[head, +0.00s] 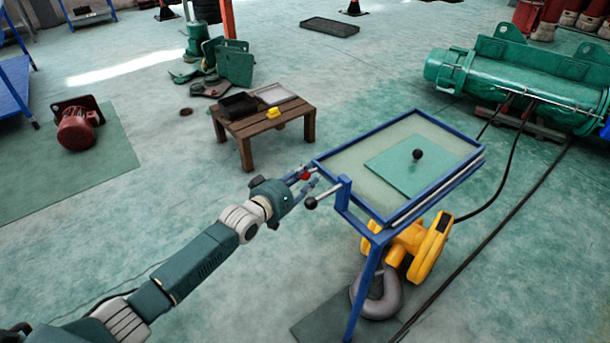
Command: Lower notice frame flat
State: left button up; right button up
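The notice frame (443,186) is a blue-rimmed rectangular panel on a blue leg (365,285), right of centre in the head view. It looks close to level, but I cannot tell its exact tilt. A teal sheet (395,165) with a black knob (417,154) lies on its pale face. A bar with a dark ball end (311,203) sticks out from the frame's near left corner. My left gripper (312,178) is beside the frame's left corner, its fingers apart, with a small red piece near them. I cannot tell whether it touches the frame. My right gripper is out of view.
A yellow machine (408,248) and a grey hook (376,296) are beneath the frame. A wooden table (262,128) with trays stands behind my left gripper. A large green hoist drum (520,80) is at right. Dark cables cross the floor at right.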

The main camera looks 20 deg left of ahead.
pick_arm(q)
jog(key=shift+o, duration=0.9)
jog(key=shift+s+d+f, duration=0.1)
jog(key=shift+s+f, duration=0.05)
jog(key=shift+f, duration=0.3)
jog(key=shift+r, duration=0.15)
jog(key=shift+r, duration=0.2)
jog(key=v, duration=1.1)
jog(key=shift+s, duration=0.3)
